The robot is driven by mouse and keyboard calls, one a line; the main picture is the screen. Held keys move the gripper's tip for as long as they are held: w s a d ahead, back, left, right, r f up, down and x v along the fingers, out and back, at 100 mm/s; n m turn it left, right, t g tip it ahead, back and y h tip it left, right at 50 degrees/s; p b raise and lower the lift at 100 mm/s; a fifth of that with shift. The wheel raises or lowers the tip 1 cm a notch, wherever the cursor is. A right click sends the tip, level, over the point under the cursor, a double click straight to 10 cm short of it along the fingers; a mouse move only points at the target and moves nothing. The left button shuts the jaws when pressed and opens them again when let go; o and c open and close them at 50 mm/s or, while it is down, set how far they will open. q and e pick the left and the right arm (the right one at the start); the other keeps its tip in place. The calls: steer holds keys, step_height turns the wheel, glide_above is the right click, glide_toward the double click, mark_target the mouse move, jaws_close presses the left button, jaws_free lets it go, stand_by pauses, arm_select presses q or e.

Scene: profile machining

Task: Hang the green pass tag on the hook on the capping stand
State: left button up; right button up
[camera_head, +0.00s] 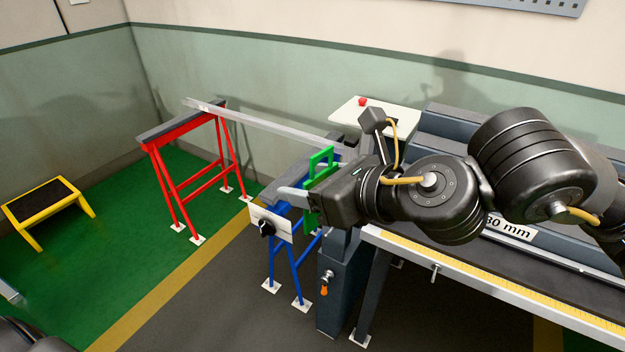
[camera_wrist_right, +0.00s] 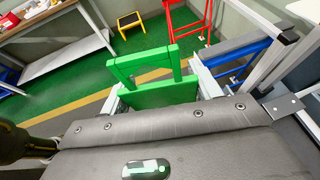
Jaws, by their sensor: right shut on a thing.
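The green pass tag, a flat plate with an open frame-like loop on top, is in my right gripper (camera_head: 312,188). In the head view the tag (camera_head: 320,158) stands roughly upright between the grey fingers. In the right wrist view the tag (camera_wrist_right: 162,95) fills the gap between the two fingertips, its loop pointing away from the palm. A blue stand (camera_head: 295,262) is below and just left of the gripper. It carries a white plate (camera_head: 283,226) with a black knob-like part (camera_head: 266,228); I cannot tell whether this is the hook. My left gripper is not seen.
A red trestle (camera_head: 190,165) stands left, with a long grey profile (camera_head: 265,128) running from it towards the blue stand. A machine bench (camera_head: 480,275) lies under my right arm. A yellow step (camera_head: 45,208) stands far left. The green floor between is clear.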

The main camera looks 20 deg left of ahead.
steer(key=w+d+f+m+t, duration=0.1)
steer(key=w+d+f, duration=0.1)
steer(key=d+f, duration=0.45)
steer(key=w+d+f+h, duration=0.1)
steer(key=w+d+f, duration=0.15)
steer(key=d, duration=0.75)
steer(key=w+d+f+m+t, duration=0.1)
steer(key=w+d+f, duration=0.1)
steer(key=d+f, duration=0.55)
steer(key=s+d+f, duration=0.2)
steer(key=d, duration=0.4)
steer(key=s+d+f, duration=0.2)
steer(key=d, duration=0.3)
steer(key=shift+d+m+t, duration=0.3)
steer(key=shift+d+t, duration=0.05)
steer(key=shift+t, duration=0.05)
